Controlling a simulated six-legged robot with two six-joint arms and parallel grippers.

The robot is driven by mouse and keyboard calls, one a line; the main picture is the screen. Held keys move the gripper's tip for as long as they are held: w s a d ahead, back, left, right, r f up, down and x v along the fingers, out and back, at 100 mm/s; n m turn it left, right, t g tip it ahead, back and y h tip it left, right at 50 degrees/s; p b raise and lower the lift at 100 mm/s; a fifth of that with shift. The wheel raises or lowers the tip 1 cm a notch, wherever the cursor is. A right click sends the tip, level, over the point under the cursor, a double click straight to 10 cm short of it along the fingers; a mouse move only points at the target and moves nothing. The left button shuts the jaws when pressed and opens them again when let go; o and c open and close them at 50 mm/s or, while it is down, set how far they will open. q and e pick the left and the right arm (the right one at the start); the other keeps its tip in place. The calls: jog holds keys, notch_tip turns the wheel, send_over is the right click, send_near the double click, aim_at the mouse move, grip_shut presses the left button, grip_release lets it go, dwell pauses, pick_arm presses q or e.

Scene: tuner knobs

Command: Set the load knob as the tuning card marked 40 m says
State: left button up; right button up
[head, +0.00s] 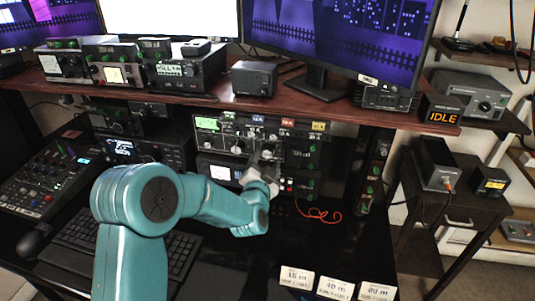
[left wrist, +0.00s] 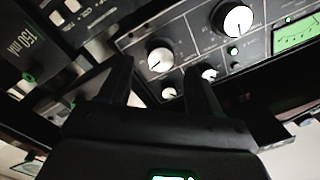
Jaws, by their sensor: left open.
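The tuner (head: 232,140) stands under the shelf, with a green meter and several white-faced knobs. Its labels are too small to read, so I cannot tell which knob is the load knob. My left gripper (head: 266,160) is in front of the tuner panel and hides part of it. In the left wrist view my left gripper (left wrist: 158,76) is open and empty. A large white-faced knob (left wrist: 160,60) shows between and beyond its fingers, and another large knob (left wrist: 238,18) is to the right. The 40 m card (head: 335,288) stands at the front, its small print unreadable. My right gripper is out of view.
A 15 m card (head: 295,279) and an 80 m card (head: 377,291) flank the 40 m card. A keyboard (head: 85,232) and a mixer (head: 45,178) are at left. The shelf (head: 330,112) overhangs the tuner.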

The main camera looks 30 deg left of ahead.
aim_at(267, 153)
pick_arm(q)
jog(key=shift+x, duration=1.55)
jog(key=c, duration=1)
jog(key=shift+f+n+b, duration=0.1)
jog(key=shift+n+b, duration=0.3)
jog(key=shift+b, duration=0.25)
jog(key=shift+c, duration=0.2)
jog(key=n+b, duration=0.8)
jog(key=b, duration=0.1)
jog(key=shift+a, duration=0.1)
jog(key=n+b, duration=0.3)
jog(key=shift+n+h, duration=0.3)
jog(key=shift+h, duration=0.1)
jog(key=shift+a+n+b, duration=0.1)
jog(key=shift+n+b, duration=0.9)
jog(key=shift+n, duration=0.1)
jog(key=shift+r, duration=0.3)
